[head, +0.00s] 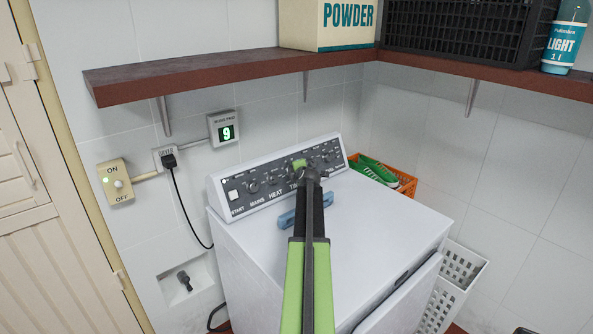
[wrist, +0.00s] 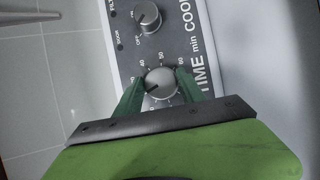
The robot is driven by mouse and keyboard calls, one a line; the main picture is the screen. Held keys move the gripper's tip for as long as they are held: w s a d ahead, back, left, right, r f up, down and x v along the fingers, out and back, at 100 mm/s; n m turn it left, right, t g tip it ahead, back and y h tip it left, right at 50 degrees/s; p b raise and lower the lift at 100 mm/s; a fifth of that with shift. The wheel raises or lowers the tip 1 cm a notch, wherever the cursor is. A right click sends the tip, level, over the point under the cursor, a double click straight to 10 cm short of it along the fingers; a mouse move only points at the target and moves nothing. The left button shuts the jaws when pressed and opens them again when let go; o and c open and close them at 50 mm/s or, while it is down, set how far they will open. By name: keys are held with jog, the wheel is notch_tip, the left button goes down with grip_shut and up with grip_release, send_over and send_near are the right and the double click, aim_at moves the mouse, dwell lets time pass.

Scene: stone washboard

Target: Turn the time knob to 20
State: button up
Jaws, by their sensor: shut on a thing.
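The time knob (wrist: 160,84) is a round grey knob beside the word TIME on the dark control panel (wrist: 127,50) in the wrist view. Numbers ring it; 40 and 50 can be made out. Its dark pointer line slants toward the lower left; the number it points at is not clear. My gripper (wrist: 160,92) has a green finger on each side of the knob and is shut on it. In the head view my gripper (head: 303,168) reaches the panel on the white dryer (head: 370,215) and hides the time knob.
Another knob (wrist: 147,17) sits close by on the panel. A blue object (head: 290,218) lies on the dryer top under my arm. A shelf (head: 210,75) with a powder box (head: 325,22) hangs above. An orange basket (head: 407,186) stands behind. A wall display (head: 226,132) reads 9.

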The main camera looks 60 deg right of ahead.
dwell(0.5)
jog(key=o, duration=1.4)
jog(key=shift+c, duration=0.2)
jog(key=shift+a, duration=0.1)
jog(key=p+v, duration=0.7)
jog(key=v, duration=1)
jog(key=shift+r, duration=0.2)
jog(key=shift+s, duration=0.1)
